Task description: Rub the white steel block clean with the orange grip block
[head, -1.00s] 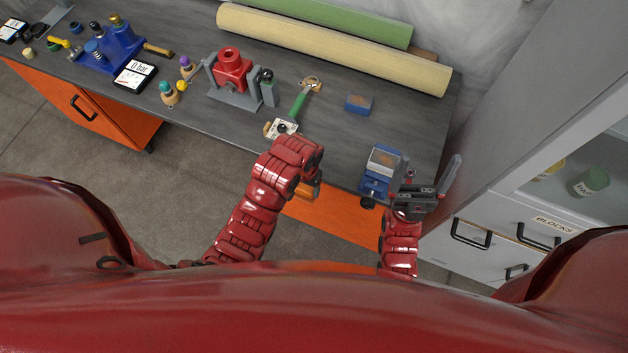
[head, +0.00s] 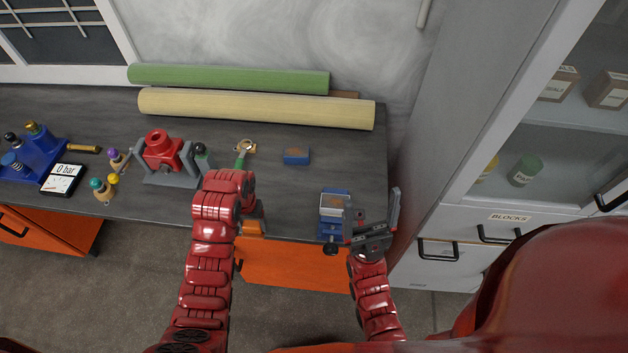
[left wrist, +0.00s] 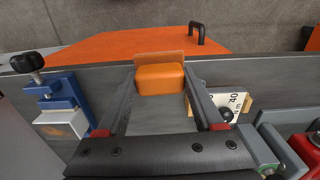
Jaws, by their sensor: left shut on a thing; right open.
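The white steel block (head: 334,204) sits in a small blue vise (head: 327,231) at the bench's front edge, with a brownish mark on its top. It also shows in the left wrist view (left wrist: 64,124), at the left. My right gripper (head: 374,226) is open and empty, just right of the vise.
A blue block with a brownish top (head: 296,157) lies behind on the bench. A green-handled tool (head: 241,159) is partly hidden by my left arm. A red part in a grey stand (head: 162,152) is further left. Rolls (head: 255,108) lie along the back. A cabinet (head: 450,225) stands right.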

